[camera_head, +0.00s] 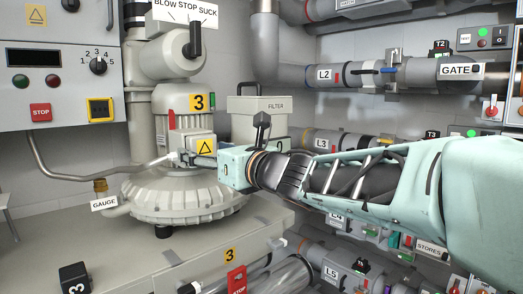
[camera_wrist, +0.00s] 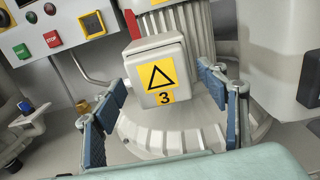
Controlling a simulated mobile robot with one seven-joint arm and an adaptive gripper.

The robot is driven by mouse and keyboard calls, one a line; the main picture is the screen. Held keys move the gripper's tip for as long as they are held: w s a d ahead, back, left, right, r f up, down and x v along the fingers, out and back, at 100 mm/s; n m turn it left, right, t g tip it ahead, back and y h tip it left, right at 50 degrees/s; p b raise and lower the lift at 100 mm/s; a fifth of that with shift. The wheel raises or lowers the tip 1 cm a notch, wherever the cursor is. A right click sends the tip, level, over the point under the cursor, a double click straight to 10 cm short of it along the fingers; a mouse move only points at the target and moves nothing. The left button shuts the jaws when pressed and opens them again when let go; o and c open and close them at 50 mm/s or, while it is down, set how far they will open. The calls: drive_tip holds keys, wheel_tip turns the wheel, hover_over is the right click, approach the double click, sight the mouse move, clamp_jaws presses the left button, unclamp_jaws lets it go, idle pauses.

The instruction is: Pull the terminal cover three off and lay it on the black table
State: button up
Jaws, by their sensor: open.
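Terminal cover three is a pale box with a yellow triangle label on the side of the blower motor. It shows in the head view (camera_head: 203,138) and, with a "3" under the triangle, in the wrist view (camera_wrist: 146,56). My gripper (camera_wrist: 161,82) is open, with one blue-padded finger to each side of the cover. The fingers look apart from it, and nothing is held. In the head view my gripper (camera_head: 190,159) is at the cover's lower front, and the fingers are small there. I cannot make out the black table in either view.
The round blower housing (camera_head: 175,195) lies below the cover, with a gauge (camera_head: 100,188) at its left. A filter box (camera_head: 262,108) stands behind my wrist. Control panels (camera_head: 58,65) hang at the left, and pipes (camera_head: 430,75) run along the right wall.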

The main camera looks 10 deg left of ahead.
drive_tip(key=shift+b, duration=0.3)
drive_tip(key=c, duration=1.6)
drive_tip(key=shift+o, duration=0.2)
drive_tip(key=shift+s+d, duration=0.1)
drive_tip(key=shift+d, duration=0.05)
drive_tip(key=shift+b+v, duration=0.3)
drive_tip(key=shift+v, duration=2.55)
